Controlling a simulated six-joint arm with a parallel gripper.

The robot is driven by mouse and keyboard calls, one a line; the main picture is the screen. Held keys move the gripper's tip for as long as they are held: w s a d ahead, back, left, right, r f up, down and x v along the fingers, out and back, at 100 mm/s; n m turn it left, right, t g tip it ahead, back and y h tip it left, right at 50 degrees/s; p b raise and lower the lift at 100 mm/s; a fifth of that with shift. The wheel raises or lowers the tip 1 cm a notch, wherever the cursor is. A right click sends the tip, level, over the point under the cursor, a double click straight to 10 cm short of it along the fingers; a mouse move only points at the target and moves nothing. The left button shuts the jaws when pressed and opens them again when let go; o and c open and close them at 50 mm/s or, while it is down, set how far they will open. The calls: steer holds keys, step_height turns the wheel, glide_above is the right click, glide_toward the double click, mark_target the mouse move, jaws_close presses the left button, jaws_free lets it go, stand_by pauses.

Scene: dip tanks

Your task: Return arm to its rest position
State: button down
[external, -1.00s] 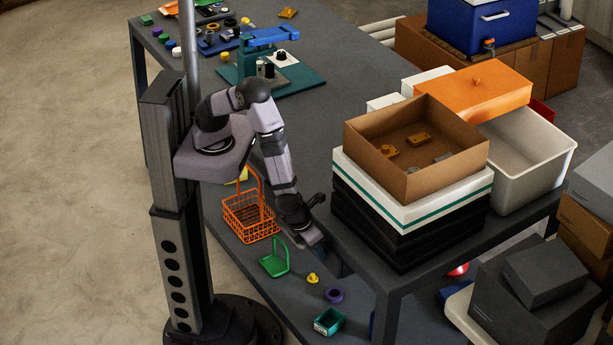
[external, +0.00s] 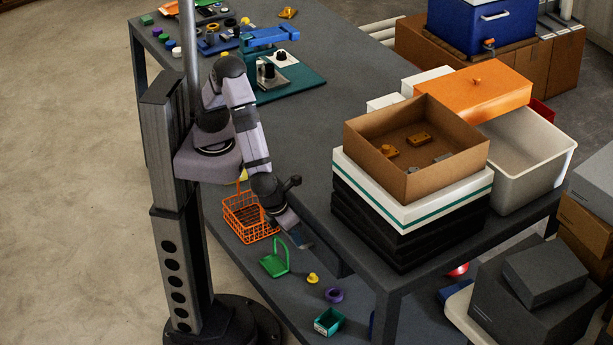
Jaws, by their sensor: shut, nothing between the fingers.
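My arm reaches down from its column on the left, with its elbow raised and its forearm pointing down and right. My gripper (external: 305,241) is shut and empty. It hangs in front of the dark table's (external: 300,130) near edge, above the lower shelf. An orange wire basket (external: 245,222) stands on the lower shelf behind and left of the wrist, partly hidden by it. A green handled carrier (external: 275,263) sits just left of and below the gripper in the picture; I see no contact.
A stack of black and white boxes (external: 410,208) topped by a cardboard box (external: 417,148) stands right of the gripper. A yellow piece (external: 313,278), purple ring (external: 334,295) and teal bin (external: 328,321) lie on the lower shelf. The table's middle is clear.

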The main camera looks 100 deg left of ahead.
steer(key=s+a+f+n+g, duration=0.1)
steer(key=s+a+n+g, duration=0.1)
steer(key=s+a+n, duration=0.5)
steer(key=s+a+n+g, duration=0.25)
steer(key=s+n, duration=0.35)
steer(key=n, duration=0.4)
steer(key=w+a+r+n+h, duration=0.1)
steer(key=w+a+r+n, duration=0.1)
steer(key=a+n, duration=0.3)
steer(key=w+a+r+n+t+h, duration=0.1)
steer(key=a+r+n, duration=0.3)
steer(key=a, duration=0.4)
steer(key=shift+w+a+r+n+h, duration=0.4)
steer(key=shift+w+n+h, duration=0.1)
steer(key=shift+w+h, duration=0.1)
